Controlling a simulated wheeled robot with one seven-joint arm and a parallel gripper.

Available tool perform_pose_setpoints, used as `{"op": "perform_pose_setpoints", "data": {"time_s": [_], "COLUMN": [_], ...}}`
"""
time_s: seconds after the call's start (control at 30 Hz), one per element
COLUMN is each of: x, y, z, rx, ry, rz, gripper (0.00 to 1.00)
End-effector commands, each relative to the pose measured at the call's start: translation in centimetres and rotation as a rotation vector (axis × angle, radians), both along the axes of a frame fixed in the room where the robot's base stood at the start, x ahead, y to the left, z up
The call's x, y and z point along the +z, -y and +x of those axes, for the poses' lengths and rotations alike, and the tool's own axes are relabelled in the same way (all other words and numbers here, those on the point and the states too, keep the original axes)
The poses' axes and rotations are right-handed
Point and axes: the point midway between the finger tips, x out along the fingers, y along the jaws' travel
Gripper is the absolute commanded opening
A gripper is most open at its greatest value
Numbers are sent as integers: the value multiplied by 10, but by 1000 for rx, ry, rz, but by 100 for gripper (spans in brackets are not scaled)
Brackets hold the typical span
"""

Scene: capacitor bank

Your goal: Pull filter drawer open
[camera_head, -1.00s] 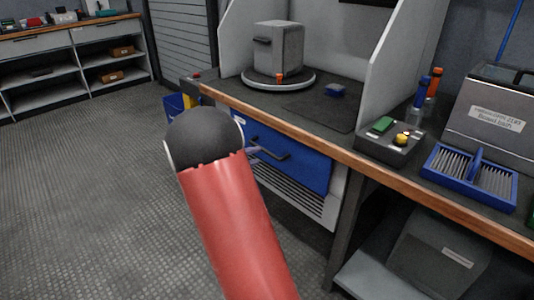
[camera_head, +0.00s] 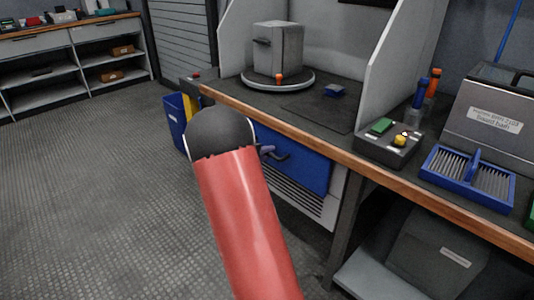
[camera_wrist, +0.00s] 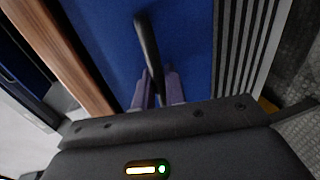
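The filter drawer has a blue front (camera_head: 308,172) under the workbench, above a white louvred panel. It looks closed, flush with the bench front. Its dark bar handle (camera_head: 280,155) shows partly past my arm, and the wrist view shows the handle (camera_wrist: 147,40) running down between my fingers. My gripper (camera_wrist: 157,88) has its two purple fingers on either side of the handle's near end. The fingers look spread, with small gaps beside the bar; firm contact is not visible. In the head view my arm hides most of the gripper, with only a fingertip (camera_head: 266,150) showing.
The wooden bench edge (camera_head: 310,138) runs just above the drawer. A bench leg (camera_head: 345,215) stands to its right and a blue bin (camera_head: 175,118) to its left. The floor (camera_head: 90,190) at left is clear.

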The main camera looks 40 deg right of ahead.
Motion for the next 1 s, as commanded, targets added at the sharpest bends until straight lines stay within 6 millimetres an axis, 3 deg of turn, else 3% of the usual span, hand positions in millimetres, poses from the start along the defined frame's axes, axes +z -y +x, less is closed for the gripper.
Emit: {"op": "perform_pose_setpoints", "data": {"time_s": [0.37, 0.57, 0.77, 1.0], "x": [-1, -3, -6, -6], "y": [-2, -20, -61, -128], "z": [0, -1, -4, -9], "rx": [0, 4, 5, 7], "ry": [-1, 2, 3, 1], "rz": [1, 1, 1, 2], "gripper": [0, 0, 0, 0]}}
